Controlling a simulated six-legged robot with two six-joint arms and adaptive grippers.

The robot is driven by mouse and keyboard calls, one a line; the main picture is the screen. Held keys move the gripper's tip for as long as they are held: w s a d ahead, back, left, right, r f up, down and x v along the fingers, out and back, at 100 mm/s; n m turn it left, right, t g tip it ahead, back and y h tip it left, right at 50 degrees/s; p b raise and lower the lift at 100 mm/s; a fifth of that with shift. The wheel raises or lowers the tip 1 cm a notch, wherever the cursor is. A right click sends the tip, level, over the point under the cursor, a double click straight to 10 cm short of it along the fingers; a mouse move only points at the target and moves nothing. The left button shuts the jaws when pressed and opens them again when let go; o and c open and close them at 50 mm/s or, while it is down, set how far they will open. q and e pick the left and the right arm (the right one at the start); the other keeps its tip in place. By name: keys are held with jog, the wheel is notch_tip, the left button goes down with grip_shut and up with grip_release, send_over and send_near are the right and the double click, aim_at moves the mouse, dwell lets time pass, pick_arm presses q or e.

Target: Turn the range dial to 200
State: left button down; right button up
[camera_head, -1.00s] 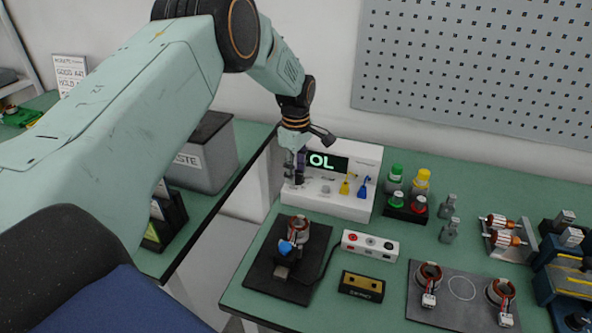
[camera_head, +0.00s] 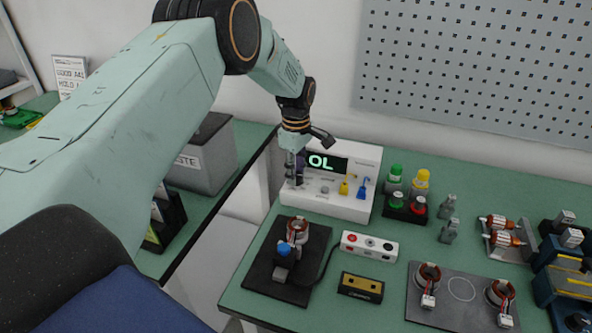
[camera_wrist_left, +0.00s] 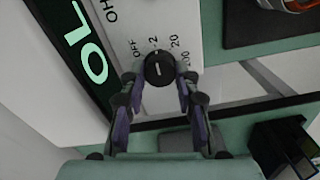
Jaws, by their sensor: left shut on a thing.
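The meter (camera_head: 345,200) is a white box with a dark display (camera_head: 328,163) reading "OL" in green. In the left wrist view, its round black range dial (camera_wrist_left: 158,70) carries a white mark, with OFF, 2, 20 and 200 printed around it. The mark points roughly toward the 2; its exact setting is hard to tell. The 200 label (camera_wrist_left: 187,60) is partly hidden by a finger. My left gripper (camera_head: 295,182) is at the meter's left front, shut on the dial, with one finger on each side in the left wrist view (camera_wrist_left: 160,88). My right gripper is not in view.
Yellow (camera_head: 345,187) and blue (camera_head: 363,188) plugs sit in the meter's front.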

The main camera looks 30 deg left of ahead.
pick_arm(q)
jog(key=shift+r, duration=0.1)
jog(key=m+p, duration=0.1)
jog(key=m, duration=0.2)
jog(key=shift+w, duration=0.1)
jog(key=m+p, duration=0.1)
jog(key=m, duration=0.3)
jog(key=shift+m, duration=0.4)
jog(key=m, duration=0.4)
jog(key=shift+w+m, duration=0.1)
jog(key=shift+m, duration=0.2)
jog(key=m, duration=0.5)
jog(key=shift+m, duration=0.3)
jog(key=c, duration=1.4)
grip_release()
jog(key=shift+c, duration=0.2)
jog(key=shift+o, duration=0.9)
